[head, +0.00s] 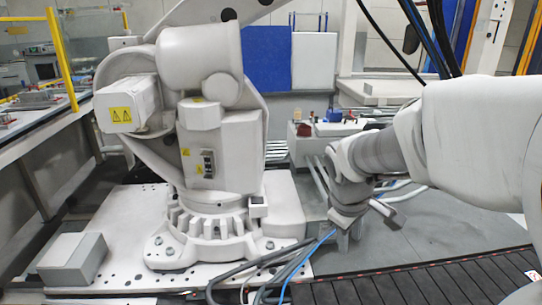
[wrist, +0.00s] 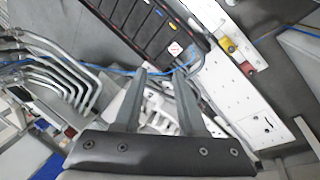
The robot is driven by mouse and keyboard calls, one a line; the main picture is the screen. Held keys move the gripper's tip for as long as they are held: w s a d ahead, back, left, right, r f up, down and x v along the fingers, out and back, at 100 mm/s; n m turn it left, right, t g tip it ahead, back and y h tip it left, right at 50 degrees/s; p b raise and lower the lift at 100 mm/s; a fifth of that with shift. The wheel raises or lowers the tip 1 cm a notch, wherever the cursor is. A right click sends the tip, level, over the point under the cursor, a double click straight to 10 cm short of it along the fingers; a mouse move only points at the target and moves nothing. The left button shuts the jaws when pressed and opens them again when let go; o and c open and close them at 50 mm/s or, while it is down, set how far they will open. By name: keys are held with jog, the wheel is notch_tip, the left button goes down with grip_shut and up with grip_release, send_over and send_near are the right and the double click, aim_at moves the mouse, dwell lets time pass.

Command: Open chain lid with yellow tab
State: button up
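A dark segmented chain with lids (wrist: 140,27) runs across the top of the wrist view, with small red and orange marks along its edge. In the head view a dark segmented track (head: 430,285) lies along the bottom right. A small yellow piece (wrist: 227,45) sits on a white perforated strip right of the chain; I cannot tell whether it is the lid's tab. My gripper (wrist: 160,75) is open, with nothing visible between its two grey fingers, and points toward the chain's lower edge. In the head view my gripper (head: 347,220) is small, its fingers unclear.
A blue cable (wrist: 115,71) crosses near the fingertips. Bent grey pipes (wrist: 55,75) lie at left. A red piece (wrist: 247,68) sits near the yellow one. A large white robot arm (head: 225,150) stands on a perforated plate (head: 125,215). Grey floor (head: 440,230) is clear at right.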

jog(key=w+d+f+n+g+b, duration=0.1)
jog(key=w+d+f+n+b, duration=0.15)
jog(key=f, duration=0.55)
jog(key=w+d+f+n+g+b, duration=0.1)
jog(key=w+d+f+n, duration=0.2)
jog(key=f, duration=0.6)
jog(key=w+d+f+n+y+b, duration=0.1)
jog(key=f+n+b, duration=0.1)
jog(key=f, duration=1)
jog(key=w+f+n+b, duration=0.1)
jog(key=f+b, duration=0.3)
jog(key=f, duration=0.9)
jog(key=w+d+f+n+y+b, duration=0.1)
jog(key=w+f+n+b, duration=0.1)
jog(key=f, duration=1.1)
jog(key=shift+d+n+g+y+b, duration=0.3)
jog(key=shift+n+g+b, duration=0.1)
jog(key=shift+b, duration=0.2)
jog(key=shift+c, duration=0.3)
grip_shut()
